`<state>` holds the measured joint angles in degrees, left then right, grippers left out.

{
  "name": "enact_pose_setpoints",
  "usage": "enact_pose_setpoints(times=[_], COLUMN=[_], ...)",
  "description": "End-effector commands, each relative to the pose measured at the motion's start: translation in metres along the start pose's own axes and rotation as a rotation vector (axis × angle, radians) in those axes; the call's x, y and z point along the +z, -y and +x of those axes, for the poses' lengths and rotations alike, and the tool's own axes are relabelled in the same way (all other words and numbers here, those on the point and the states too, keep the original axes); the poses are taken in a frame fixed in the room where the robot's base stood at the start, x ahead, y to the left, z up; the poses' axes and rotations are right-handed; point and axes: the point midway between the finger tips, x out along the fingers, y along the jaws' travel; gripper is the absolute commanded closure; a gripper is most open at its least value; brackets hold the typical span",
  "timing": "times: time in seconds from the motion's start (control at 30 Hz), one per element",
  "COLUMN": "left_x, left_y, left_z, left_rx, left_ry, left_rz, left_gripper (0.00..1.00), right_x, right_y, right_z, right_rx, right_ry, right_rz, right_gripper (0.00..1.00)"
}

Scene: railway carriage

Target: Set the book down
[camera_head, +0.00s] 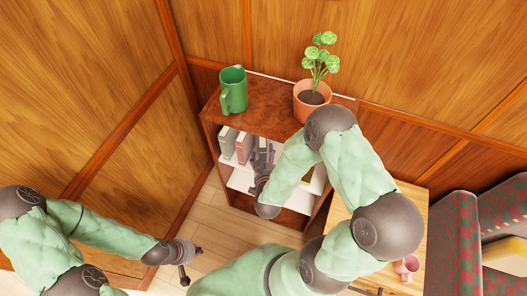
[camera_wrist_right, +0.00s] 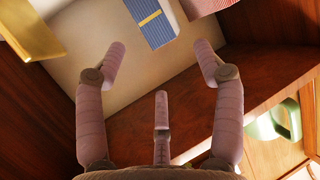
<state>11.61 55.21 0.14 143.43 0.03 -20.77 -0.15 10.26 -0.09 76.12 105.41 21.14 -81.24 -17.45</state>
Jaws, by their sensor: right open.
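My right gripper (camera_wrist_right: 162,70) is open, with its fingers spread and nothing between them. In the head view my right gripper (camera_head: 264,162) reaches into the front of the bookcase (camera_head: 265,112). In the right wrist view a blue book with a yellow band (camera_wrist_right: 150,22) is on the pale shelf (camera_wrist_right: 85,75), just beyond the fingertips and apart from them. A pink book (camera_wrist_right: 205,5) is to its right, cut by the frame edge. Which book the task means cannot be told. My left gripper (camera_head: 192,264) is low at the left, its fingers apart and empty.
A green book (camera_head: 228,141) and the pink book (camera_head: 244,147) stand at the shelf's left. A gold object (camera_wrist_right: 30,30) is at the shelf's other end. A green jug (camera_head: 233,90) and a potted plant (camera_head: 312,98) stand on top. A pink mug (camera_head: 406,266) is at lower right.

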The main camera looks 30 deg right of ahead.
Motion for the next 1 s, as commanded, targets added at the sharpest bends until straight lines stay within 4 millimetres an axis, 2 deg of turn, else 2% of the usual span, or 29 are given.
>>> enact_pose_setpoints(times=[0.17, 0.33, 0.47, 0.67, 0.8, 1.0], left_x=[0.0, 0.0, 0.0, 0.0, 0.0, 0.0], left_y=[0.0, 0.0, 0.0, 0.0, 0.0, 0.0], left_z=[-0.001, 0.0, 0.0, 0.0, -0.001, -0.001], left_rx=[0.0, 0.0, 0.0, 0.0, 0.0, 0.0], left_ry=[0.0, 0.0, 0.0, 0.0, 0.0, 0.0], left_rz=[0.0, 0.0, 0.0, 0.0, 0.0, 0.0], left_gripper=[1.0, 1.0, 1.0, 1.0, 1.0, 1.0], right_x=[0.014, 0.052, 0.089, 0.142, 0.175, 0.203], right_y=[0.01, 0.036, 0.055, 0.075, 0.081, 0.08], right_z=[0.0, -0.001, -0.014, -0.052, -0.088, -0.132], right_rx=[-0.045, -0.156, -0.24, -0.346, -0.401, -0.442], right_ry=[0.08, 0.295, 0.492, 0.797, 1.005, 1.217], right_rz=[0.007, 0.025, 0.033, 0.031, 0.016, -0.01], right_gripper=[0.31, 0.31, 0.31, 0.31, 0.31, 0.31])
